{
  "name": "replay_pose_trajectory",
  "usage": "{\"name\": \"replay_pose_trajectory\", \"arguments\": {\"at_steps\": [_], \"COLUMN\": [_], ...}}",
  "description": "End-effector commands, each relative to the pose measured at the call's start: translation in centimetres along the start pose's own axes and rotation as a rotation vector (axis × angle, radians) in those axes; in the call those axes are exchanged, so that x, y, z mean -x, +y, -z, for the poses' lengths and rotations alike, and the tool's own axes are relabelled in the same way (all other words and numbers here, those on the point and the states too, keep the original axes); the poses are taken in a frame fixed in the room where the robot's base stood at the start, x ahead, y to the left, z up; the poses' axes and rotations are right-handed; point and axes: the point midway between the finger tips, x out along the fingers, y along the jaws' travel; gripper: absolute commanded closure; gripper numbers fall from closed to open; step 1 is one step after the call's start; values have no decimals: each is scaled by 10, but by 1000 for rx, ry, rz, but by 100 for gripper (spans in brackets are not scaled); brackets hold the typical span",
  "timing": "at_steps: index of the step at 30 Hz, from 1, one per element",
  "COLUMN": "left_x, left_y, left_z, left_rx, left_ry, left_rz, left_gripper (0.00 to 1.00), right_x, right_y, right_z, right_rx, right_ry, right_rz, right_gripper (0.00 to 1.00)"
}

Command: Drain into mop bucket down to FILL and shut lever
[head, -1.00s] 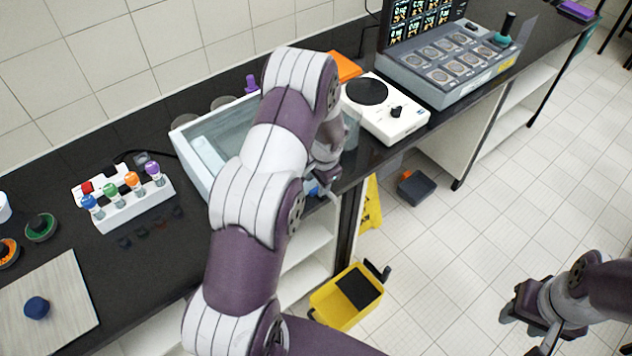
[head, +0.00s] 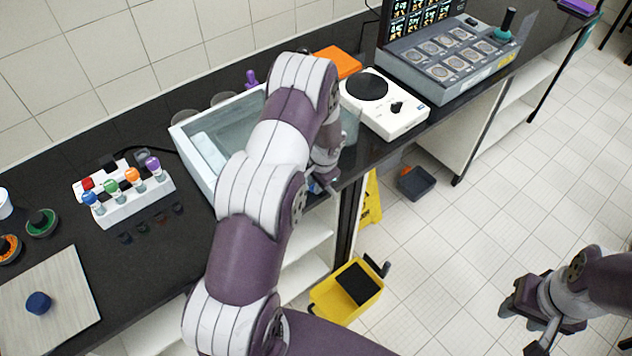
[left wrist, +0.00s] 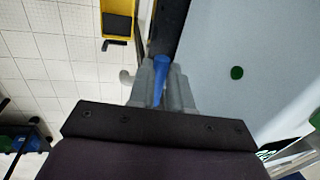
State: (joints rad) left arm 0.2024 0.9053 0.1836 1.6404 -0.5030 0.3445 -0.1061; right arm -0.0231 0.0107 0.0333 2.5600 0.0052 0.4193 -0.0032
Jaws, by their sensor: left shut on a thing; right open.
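The clear-walled tank (head: 184,146) stands on the black bench, partly hidden behind my left arm. Its water level and any FILL mark cannot be read. My left gripper (head: 322,187) is at the tank's front side by the bench edge. In the left wrist view its fingers (left wrist: 160,92) are shut on the blue lever (left wrist: 161,68). Only a bit of blue shows in the head view. The yellow mop bucket (head: 327,300) is on the floor below the bench edge; it also shows in the left wrist view (left wrist: 115,41). My right gripper (head: 522,329) is open and empty above the floor.
A white round-plate device (head: 408,119) and a grey panelled machine (head: 405,76) stand right of the tank. A white rack with coloured-capped vials (head: 132,207) is at left. A yellow floor sign (head: 371,203) stands under the bench edge.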

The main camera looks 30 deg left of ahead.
Motion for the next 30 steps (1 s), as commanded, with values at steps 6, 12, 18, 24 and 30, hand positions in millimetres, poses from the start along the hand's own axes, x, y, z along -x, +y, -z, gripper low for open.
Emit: {"name": "replay_pose_trajectory", "arguments": {"at_steps": [6,12,18,24,30], "left_x": [-3,-2,0,2,4], "left_y": [4,9,14,16,17], "left_z": [2,4,6,7,8], "left_rx": [97,236,360,446,486], "left_ry": [-19,-44,-69,-87,-95], "left_rz": [2,2,2,1,2], "left_gripper": [100,100,100,100,100], "right_x": [-20,-38,-50,-57,-59], "right_y": [0,0,0,0,0], "right_z": [-2,-4,-6,-7,-7], "right_rx": [0,0,0,0,0], "right_ry": [0,0,0,0,0], "right_rz": [0,0,0,0,0], "right_gripper": [57,57,57,57,57]}}
